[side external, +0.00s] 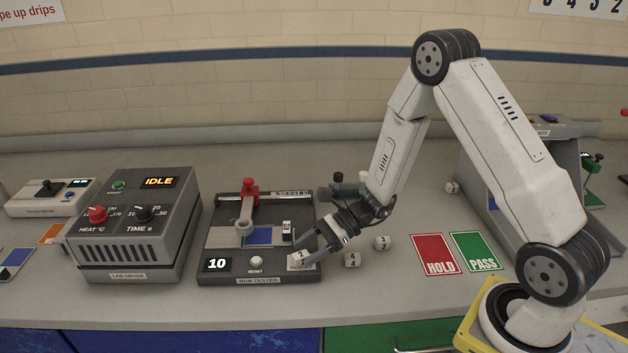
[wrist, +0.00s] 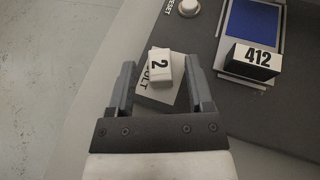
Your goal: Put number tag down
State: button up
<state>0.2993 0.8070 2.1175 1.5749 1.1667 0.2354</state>
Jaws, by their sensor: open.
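A white number tag marked 2 (wrist: 160,63) lies on the result spot, a pale label (wrist: 157,92) on the rub tester's dark base, in the wrist view. The tag also shows in the side view (side external: 299,256). My gripper (wrist: 158,75) is open, with one finger on each side of the tag. Small gaps show between the fingers and the tag. In the side view my gripper (side external: 305,252) is low over the front right corner of the rub tester (side external: 225,265).
Number tags 4 (side external: 352,260) and 3 (side external: 382,243) stand on the bench right of the tester. A block marked 412 (wrist: 256,59) sits by the blue swatch (wrist: 256,22). The red HOLD card (side external: 434,254) and green PASS card (side external: 475,251) lie farther right. The dryer (side external: 128,255) is left.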

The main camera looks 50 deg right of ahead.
jog(key=v, duration=1.1)
jog(key=shift+s+a, duration=0.1)
dwell(0.4)
jog(key=s+a+n+g+h, duration=0.1)
jog(key=n, duration=0.1)
jog(key=s+a+n+g+h, duration=0.1)
jog(key=s+n+g, duration=0.1)
jog(key=s+a+n+g+h, duration=0.1)
jog(key=n, duration=0.1)
jog(key=shift+s+a+f+g, duration=0.3)
jog(key=shift+s+a+g, duration=0.05)
jog(key=shift+s+g, duration=0.05)
jog(key=s+n+h, duration=0.1)
jog(key=n, duration=0.1)
jog(key=s+n+g+h, duration=0.1)
jog(key=n+h, duration=0.1)
jog(key=s+n+h, duration=0.1)
jog(key=n, duration=0.1)
jog(key=shift+s+a, duration=0.15)
jog(key=r+n+t+h, duration=0.1)
jog(key=n, duration=0.2)
jog(key=r+n+t+h, duration=0.1)
jog(key=n+h, duration=0.1)
jog(key=n, duration=0.2)
jog(key=r+n+t+h, duration=0.1)
jog(key=n+h, duration=0.1)
jog(key=n, duration=0.1)
jog(key=shift+w+a+r+n, duration=0.2)
jog(key=shift+w+r+n, duration=0.05)
jog(key=shift+w+n, duration=0.05)
